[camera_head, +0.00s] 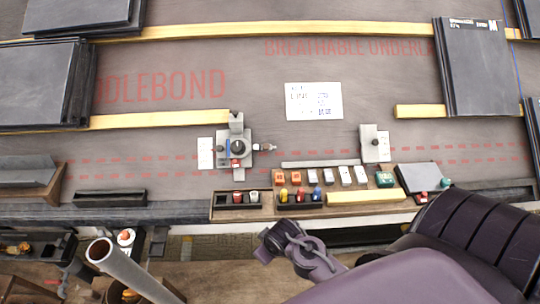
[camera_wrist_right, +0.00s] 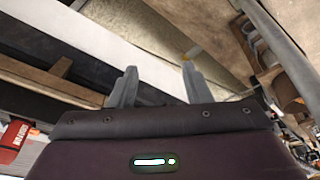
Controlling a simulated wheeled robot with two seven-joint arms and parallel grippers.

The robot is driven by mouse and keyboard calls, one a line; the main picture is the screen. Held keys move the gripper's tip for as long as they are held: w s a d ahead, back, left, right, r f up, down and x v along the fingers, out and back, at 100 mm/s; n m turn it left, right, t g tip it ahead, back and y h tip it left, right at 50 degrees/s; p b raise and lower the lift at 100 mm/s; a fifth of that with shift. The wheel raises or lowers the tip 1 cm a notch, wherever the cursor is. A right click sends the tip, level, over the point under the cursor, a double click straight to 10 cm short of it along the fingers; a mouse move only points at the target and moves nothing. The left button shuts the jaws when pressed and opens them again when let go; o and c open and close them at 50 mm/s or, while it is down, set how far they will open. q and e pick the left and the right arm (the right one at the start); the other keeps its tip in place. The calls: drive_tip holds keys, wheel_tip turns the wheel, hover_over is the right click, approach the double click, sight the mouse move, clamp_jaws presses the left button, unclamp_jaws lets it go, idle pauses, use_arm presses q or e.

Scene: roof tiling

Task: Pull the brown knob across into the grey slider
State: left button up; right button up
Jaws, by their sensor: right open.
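A grey fixture (camera_head: 237,147) with a dark round centre and small blue and red parts stands on the roof underlay. A small metal fitting (camera_head: 264,148) sticks out from its right side. A second grey block (camera_head: 375,143) stands farther right; I cannot tell which grey part is the slider. No brown knob can be made out clearly at this size. My right gripper (camera_head: 280,240) is in front of the tool ledge, well short of the fixture. In the right wrist view its two fingers (camera_wrist_right: 160,86) are apart with nothing between them. My left gripper is not in view.
A wooden ledge (camera_head: 262,214) carries several coloured pieces, small blocks (camera_head: 313,176) and a yellow bar (camera_head: 366,196). Dark slate stacks (camera_head: 40,84) lie at left, with more slates (camera_head: 480,65) at right. Timber battens (camera_head: 160,119) cross the underlay. A grey pipe (camera_head: 130,268) rises at lower left.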

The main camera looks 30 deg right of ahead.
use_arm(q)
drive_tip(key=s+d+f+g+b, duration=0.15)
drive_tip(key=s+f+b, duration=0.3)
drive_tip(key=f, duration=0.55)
use_arm(e)
drive_tip(key=w+d+r+n+t+y, duration=0.2)
drive_tip(key=w+d+r+n+t, duration=0.75)
drive_tip(key=w+d+r, duration=0.85)
drive_tip(key=m+t+b, duration=0.1)
drive_tip(key=m, duration=0.1)
approach(267, 147)
drive_tip(key=shift+w+a+f, duration=0.2)
drive_tip(key=shift+w+f, duration=0.05)
drive_tip(key=shift+f, duration=0.1)
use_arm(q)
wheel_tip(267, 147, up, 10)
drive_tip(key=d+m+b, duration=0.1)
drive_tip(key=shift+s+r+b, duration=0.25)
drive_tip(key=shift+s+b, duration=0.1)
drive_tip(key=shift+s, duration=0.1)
use_arm(e)
drive_tip(key=x, duration=0.7)
drive_tip(key=shift+w+d, duration=0.1)
drive_tip(key=shift+w, duration=0.2)
drive_tip(key=shift+r, duration=0.1)
clamp_jaws()
